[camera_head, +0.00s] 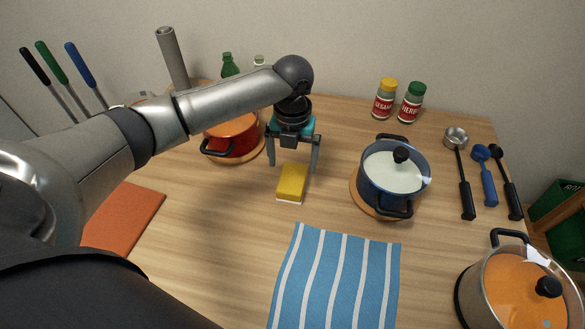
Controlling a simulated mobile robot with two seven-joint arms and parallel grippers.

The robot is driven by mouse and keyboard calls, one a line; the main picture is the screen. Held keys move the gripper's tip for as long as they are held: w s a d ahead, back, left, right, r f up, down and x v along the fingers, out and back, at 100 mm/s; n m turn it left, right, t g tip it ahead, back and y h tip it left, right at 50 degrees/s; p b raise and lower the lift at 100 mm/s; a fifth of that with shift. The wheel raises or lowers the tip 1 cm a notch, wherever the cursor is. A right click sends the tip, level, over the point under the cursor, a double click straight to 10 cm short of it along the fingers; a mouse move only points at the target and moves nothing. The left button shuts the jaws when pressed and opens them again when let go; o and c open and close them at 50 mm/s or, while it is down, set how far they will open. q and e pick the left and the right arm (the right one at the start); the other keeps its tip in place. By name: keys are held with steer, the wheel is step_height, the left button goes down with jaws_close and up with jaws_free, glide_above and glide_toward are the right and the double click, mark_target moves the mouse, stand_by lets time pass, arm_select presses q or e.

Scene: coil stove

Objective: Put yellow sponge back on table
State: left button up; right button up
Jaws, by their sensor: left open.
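The yellow sponge (291,182) has a white underside and lies on the wooden table (222,215), just behind the striped blue cloth. My left gripper (292,168) is over the sponge with its two fingers spread, one on each side. The fingers look apart from the sponge, and nothing is between them. My right gripper does not show.
A red pot (232,137) stands left of my left gripper and a blue lidded pot (392,177) stands right of it. A blue striped cloth (338,280) lies in front. Ladles and spoons (487,175), an orange board (125,218) and a steel pot (520,290) lie farther out.

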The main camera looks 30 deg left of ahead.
mark_target(292, 178)
arm_select(q)
step_height(292, 178, up, 5)
steer(key=shift+r+p, duration=0.15)
steer(key=shift+p, duration=0.35)
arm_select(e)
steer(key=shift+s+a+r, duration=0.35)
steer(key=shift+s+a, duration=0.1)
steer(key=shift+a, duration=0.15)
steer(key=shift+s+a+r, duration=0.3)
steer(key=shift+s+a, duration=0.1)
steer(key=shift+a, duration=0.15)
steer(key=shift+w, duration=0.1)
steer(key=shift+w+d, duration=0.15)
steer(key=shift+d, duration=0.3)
arm_select(q)
steer(key=shift+s, duration=0.1)
